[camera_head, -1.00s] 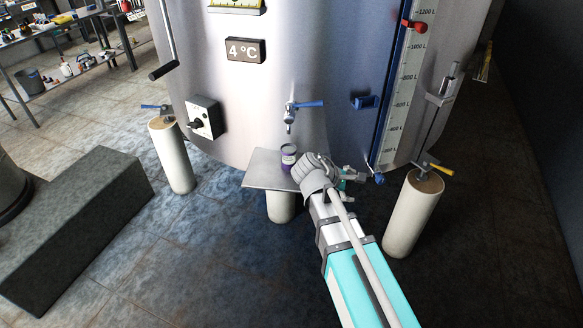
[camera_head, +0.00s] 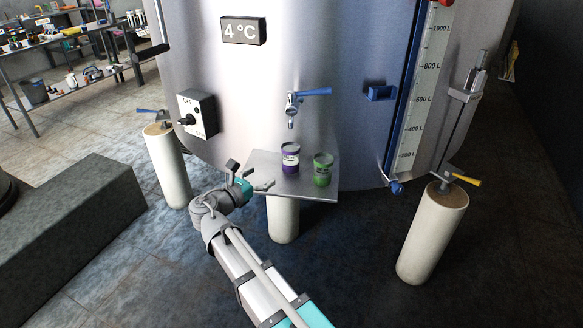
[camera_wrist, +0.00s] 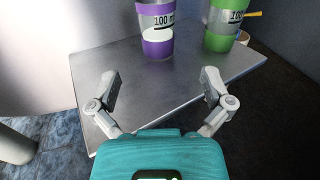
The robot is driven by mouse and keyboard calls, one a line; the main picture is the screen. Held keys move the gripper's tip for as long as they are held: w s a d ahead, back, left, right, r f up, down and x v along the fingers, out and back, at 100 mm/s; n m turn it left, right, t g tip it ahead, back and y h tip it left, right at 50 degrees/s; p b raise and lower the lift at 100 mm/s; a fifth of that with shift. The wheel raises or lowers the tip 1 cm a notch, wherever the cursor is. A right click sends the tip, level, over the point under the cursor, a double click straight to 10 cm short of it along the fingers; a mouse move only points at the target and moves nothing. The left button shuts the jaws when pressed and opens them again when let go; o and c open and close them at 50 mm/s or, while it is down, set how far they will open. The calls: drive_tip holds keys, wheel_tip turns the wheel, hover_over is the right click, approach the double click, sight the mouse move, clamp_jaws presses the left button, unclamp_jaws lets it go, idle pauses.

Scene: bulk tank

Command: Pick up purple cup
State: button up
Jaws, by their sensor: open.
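The purple cup (camera_head: 290,158) stands upright on a small metal shelf (camera_head: 262,183) below the tank's tap. It has a pale label band, and in the wrist view the cup (camera_wrist: 157,38) is ahead of my gripper, with its top cut off by the frame. My gripper (camera_head: 254,175) is at the left front edge of the shelf, left of the cup and apart from it. In the wrist view my open gripper (camera_wrist: 160,90) has nothing between its fingers, and the shelf surface shows between them.
A green cup (camera_head: 322,170) stands on the shelf right of the purple cup. The tap (camera_head: 293,105) with a blue handle hangs above the purple cup from the large steel tank (camera_head: 340,60). Pale tank legs (camera_head: 165,165) stand left and right. A dark block (camera_head: 70,215) lies on the floor at left.

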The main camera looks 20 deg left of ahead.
sight(284, 159)
drive_tip(key=shift+s+a, duration=0.1)
drive_tip(key=shift+a, duration=0.2)
drive_tip(key=shift+x, duration=4.35)
drive_tip(key=shift+r, duration=0.15)
drive_tip(key=shift+x, duration=2.55)
drive_tip(key=shift+r, duration=0.1)
drive_tip(key=c, duration=1.2)
